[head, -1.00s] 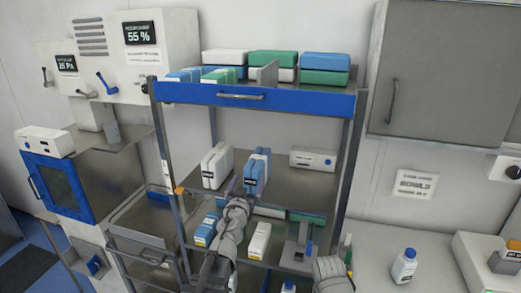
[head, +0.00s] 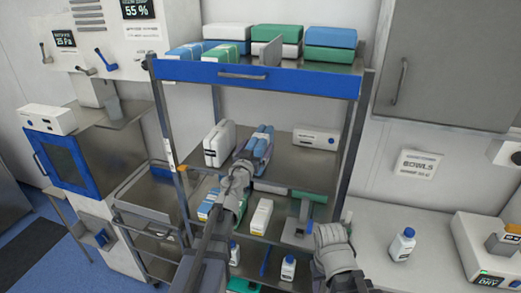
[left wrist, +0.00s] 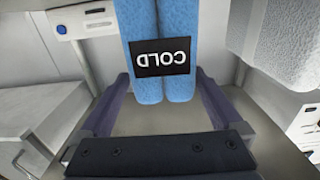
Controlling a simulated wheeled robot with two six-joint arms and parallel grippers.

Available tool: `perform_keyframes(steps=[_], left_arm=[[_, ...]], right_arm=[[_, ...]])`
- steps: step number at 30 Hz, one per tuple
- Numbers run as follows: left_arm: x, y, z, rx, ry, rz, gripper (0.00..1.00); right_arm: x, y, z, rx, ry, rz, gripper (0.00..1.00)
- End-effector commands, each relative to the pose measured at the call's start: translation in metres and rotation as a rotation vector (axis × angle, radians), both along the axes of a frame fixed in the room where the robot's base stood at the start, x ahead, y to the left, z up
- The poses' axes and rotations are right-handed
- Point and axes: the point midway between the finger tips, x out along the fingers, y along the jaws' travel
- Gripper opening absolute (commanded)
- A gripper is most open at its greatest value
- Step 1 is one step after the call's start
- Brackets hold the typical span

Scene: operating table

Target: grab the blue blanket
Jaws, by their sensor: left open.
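The blue blanket (head: 262,144) is a folded, rolled bundle standing on the middle shelf of the rack. In the left wrist view it (left wrist: 163,35) carries a black label reading "COLD", seen upside down. My left gripper (head: 247,164) is at the front of the blanket. In the left wrist view the left gripper (left wrist: 160,100) is open, its two fingers apart on either side of the blanket's lower end with gaps on both sides. The blanket's lower front is partly hidden by my gripper in the head view. My right gripper (head: 330,236) is low at right, its fingers unclear.
A white bundle (head: 219,143) stands close left of the blue blanket, and it also shows in the left wrist view (left wrist: 287,50). A white box (head: 316,137) sits right on the same shelf. The blue-edged top shelf (head: 240,78) is above. Shelf space right of the blanket is clear.

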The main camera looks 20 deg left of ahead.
Motion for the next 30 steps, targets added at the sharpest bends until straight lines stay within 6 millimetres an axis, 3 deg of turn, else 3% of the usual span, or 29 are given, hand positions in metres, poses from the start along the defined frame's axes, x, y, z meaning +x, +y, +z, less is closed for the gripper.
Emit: perform_keyframes(steps=[9, 17, 30], left_arm=[[0.045, 0.003, 0.003, 0.0, 0.0, 0.0, 1.0], [0.046, 0.003, 0.003, 0.0, 0.0, 0.0, 0.99], [0.045, 0.003, 0.003, 0.0, 0.0, 0.0, 0.49]], right_arm=[[0.0, 0.0, 0.003, 0.0, 0.0, 0.0, 0.5], [0.0, 0.0, 0.003, 0.0, 0.0, 0.0, 0.5], [0.0, 0.0, 0.003, 0.0, 0.0, 0.0, 0.5]])
